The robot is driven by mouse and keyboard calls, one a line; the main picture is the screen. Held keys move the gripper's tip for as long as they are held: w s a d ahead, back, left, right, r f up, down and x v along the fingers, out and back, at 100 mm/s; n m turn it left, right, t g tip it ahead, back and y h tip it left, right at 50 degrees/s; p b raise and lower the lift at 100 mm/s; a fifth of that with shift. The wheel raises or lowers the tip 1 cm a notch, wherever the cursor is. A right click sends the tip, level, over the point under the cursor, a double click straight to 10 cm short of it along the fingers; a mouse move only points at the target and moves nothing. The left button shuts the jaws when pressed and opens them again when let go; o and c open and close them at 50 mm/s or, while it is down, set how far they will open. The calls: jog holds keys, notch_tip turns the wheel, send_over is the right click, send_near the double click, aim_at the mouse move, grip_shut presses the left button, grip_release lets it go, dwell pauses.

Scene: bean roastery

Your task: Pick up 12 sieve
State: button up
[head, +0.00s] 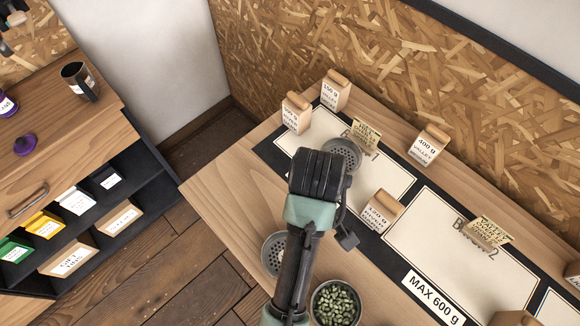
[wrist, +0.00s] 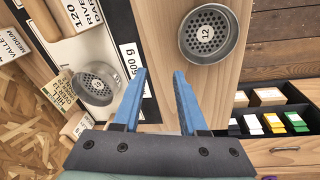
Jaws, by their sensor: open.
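The 12 sieve (wrist: 208,33) is a round grey metal dish with a perforated base marked "12". It lies on bare wood near the table edge. In the head view the sieve (head: 272,252) is partly hidden behind my arm. A second sieve (wrist: 92,84) lies on the Batch 1 panel; its number is too blurred to read surely. It also shows in the head view (head: 344,153), partly covered by my gripper. My gripper (wrist: 160,74) is open and empty, its blue fingertips apart from both sieves. Its fingertips are hidden in the head view.
A bowl of green beans (head: 335,303) stands near the table's front edge. Small cards (head: 364,134) stand on the panels. A wooden cabinet (head: 60,110) with a mug (head: 80,82) is at left.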

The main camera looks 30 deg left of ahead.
jog(key=shift+n+g, duration=0.4)
jog(key=shift+g, duration=0.4)
jog(key=s+f, duration=0.1)
jog(key=f, duration=0.1)
jog(key=s+f+p, duration=0.1)
jog(key=f, duration=0.3)
jog(key=shift+s+d+f+p, duration=0.15)
jog(key=shift+s+f+p, duration=0.2)
jog(key=shift+s, duration=0.05)
jog(key=shift+s+d+f+p, duration=0.1)
jog(key=shift+f+p, duration=0.2)
jog(key=shift+f, duration=1.05)
jog(key=shift+s+d+f+p, duration=0.1)
jog(key=shift+f+p, duration=0.15)
jog(key=shift+f, duration=1.1)
grip_shut()
